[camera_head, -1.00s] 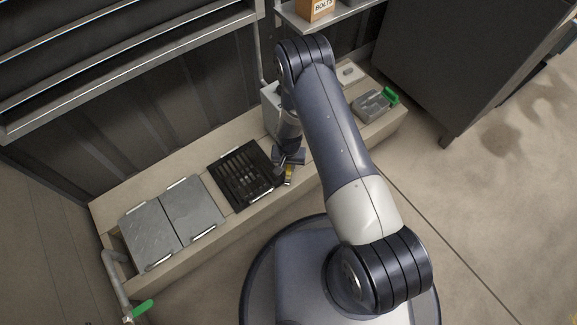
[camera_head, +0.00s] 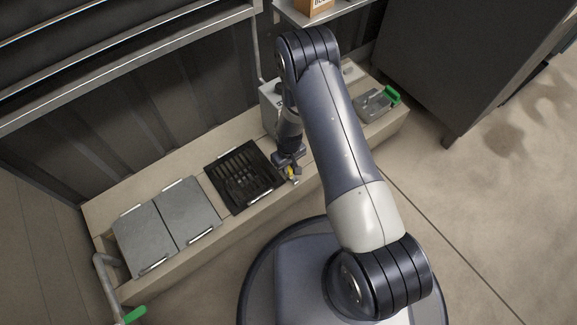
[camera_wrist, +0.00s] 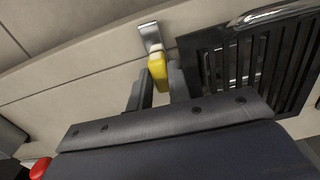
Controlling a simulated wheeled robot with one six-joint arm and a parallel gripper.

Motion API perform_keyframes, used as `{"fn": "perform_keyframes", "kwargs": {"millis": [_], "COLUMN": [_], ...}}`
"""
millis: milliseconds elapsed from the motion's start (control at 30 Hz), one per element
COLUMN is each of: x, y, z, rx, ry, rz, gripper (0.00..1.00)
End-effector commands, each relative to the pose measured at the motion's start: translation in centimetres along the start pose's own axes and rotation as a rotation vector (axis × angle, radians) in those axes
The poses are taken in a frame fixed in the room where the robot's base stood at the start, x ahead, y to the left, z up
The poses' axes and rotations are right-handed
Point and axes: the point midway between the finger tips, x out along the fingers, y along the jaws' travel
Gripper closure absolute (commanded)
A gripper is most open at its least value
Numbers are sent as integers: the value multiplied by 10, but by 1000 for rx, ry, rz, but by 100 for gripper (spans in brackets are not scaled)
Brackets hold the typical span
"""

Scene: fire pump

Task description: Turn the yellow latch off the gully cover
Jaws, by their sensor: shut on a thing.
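The yellow latch (camera_wrist: 157,70) is between the two fingers of my gripper (camera_wrist: 158,88) in the wrist view, and the fingers are shut on it. Its pale end meets a grey metal bracket (camera_wrist: 150,35) on the bench top. The black slotted gully cover (camera_wrist: 262,60) lies right beside the latch in the wrist view. In the head view the gully cover (camera_head: 238,183) sits left of my gripper (camera_head: 290,170), and a small yellow part of the latch (camera_head: 291,173) shows under the gripper. The latch appears clear of the cover's slots; whether it overlaps the rim is hard to tell.
Two grey plates (camera_head: 150,238) lie in the bench left of the cover. A green-handled pipe (camera_head: 135,314) stands at the front left. A shelf (camera_head: 330,14) and dark cabinet (camera_head: 465,60) stand behind.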

Motion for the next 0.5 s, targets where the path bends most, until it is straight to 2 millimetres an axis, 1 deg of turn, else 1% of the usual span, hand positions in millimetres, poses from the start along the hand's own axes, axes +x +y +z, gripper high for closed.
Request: {"fn": "perform_keyframes", "kwargs": {"millis": [500], "x": [-1], "y": [0], "z": [-1], "rx": [-35], "ry": [2], "rz": [1], "gripper": [100]}}
